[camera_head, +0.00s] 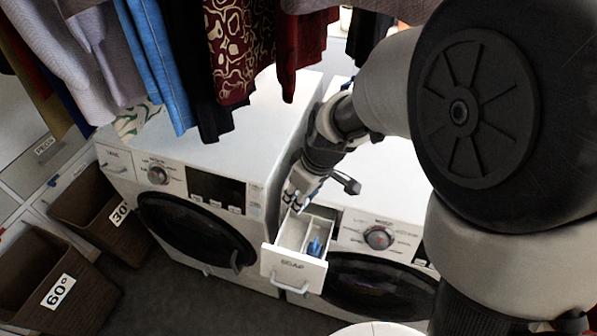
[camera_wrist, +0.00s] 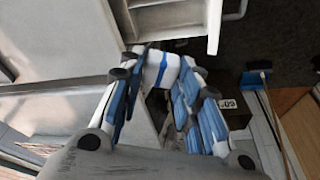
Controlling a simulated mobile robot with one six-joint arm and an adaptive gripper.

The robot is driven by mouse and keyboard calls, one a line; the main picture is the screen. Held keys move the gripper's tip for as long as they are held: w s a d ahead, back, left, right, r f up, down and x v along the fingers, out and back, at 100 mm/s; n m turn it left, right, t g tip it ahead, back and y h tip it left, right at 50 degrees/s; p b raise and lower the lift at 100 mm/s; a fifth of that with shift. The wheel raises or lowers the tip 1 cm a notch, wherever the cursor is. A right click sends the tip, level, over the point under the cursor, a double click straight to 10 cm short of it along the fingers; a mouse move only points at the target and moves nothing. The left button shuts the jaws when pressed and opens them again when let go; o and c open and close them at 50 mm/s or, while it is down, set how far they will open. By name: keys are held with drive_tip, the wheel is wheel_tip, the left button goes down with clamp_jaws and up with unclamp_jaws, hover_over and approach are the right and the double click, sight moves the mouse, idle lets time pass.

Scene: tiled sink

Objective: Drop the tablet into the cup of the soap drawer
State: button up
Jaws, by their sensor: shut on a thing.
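The soap drawer (camera_head: 283,257) of the right washing machine is pulled out, with its compartments open at the top. A blue piece (camera_head: 315,246) shows in its right compartment; I cannot tell whether this is the cup. My gripper (camera_head: 291,203) is above the drawer's back left part. In the wrist view my gripper (camera_wrist: 157,78) is shut on the white tablet with a blue band (camera_wrist: 161,68), held at the fingertips. Part of the drawer (camera_wrist: 213,42) shows beyond the fingertips, at the top of the wrist view. The tablet is too small to make out in the head view.
The left washing machine (camera_head: 225,150) stands close beside the drawer. Clothes (camera_head: 232,50) hang above the machines. Brown baskets (camera_head: 95,210) marked 30° and 60° stand at the left. A round white rim (camera_head: 376,329) shows at the bottom. Dark floor is free before the drawer.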

wheel_tip(320, 180, down, 5)
drive_tip(key=b, duration=0.3)
drive_tip(key=shift+d+f, duration=0.1)
drive_tip(key=o, duration=1)
drive_tip(key=v, duration=1.2)
drive_tip(key=shift+w, duration=0.1)
